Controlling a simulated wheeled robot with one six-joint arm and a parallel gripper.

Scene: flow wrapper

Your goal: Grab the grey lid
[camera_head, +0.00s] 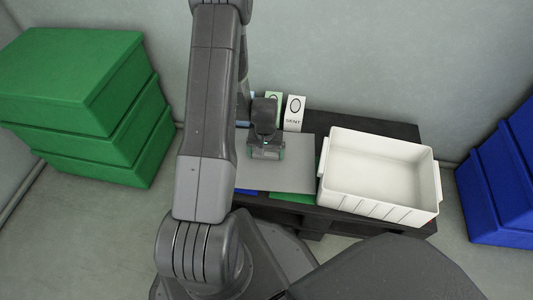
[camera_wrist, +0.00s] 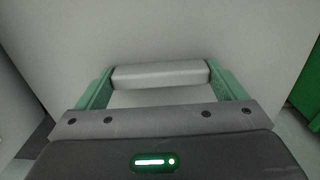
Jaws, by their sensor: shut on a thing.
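The grey lid (camera_head: 292,178) is a flat grey panel on the dark table, left of the white bin in the head view. My gripper (camera_head: 266,150) is over its upper left part, and my arm hides some of its left side. In the wrist view, the lid's flat surface (camera_wrist: 160,30) fills most of the picture. My gripper's green fingers (camera_wrist: 160,80) are shut on the ends of the lid's light grey bar handle (camera_wrist: 160,74). Whether the lid rests on something or is raised cannot be told.
A white bin (camera_head: 431,192) stands on the dark table (camera_head: 405,130) at right. Two upright cards, one green (camera_head: 273,98) and one white (camera_head: 294,112), stand behind the lid. Green boxes (camera_head: 80,80) are stacked at left, blue boxes (camera_head: 505,180) at far right.

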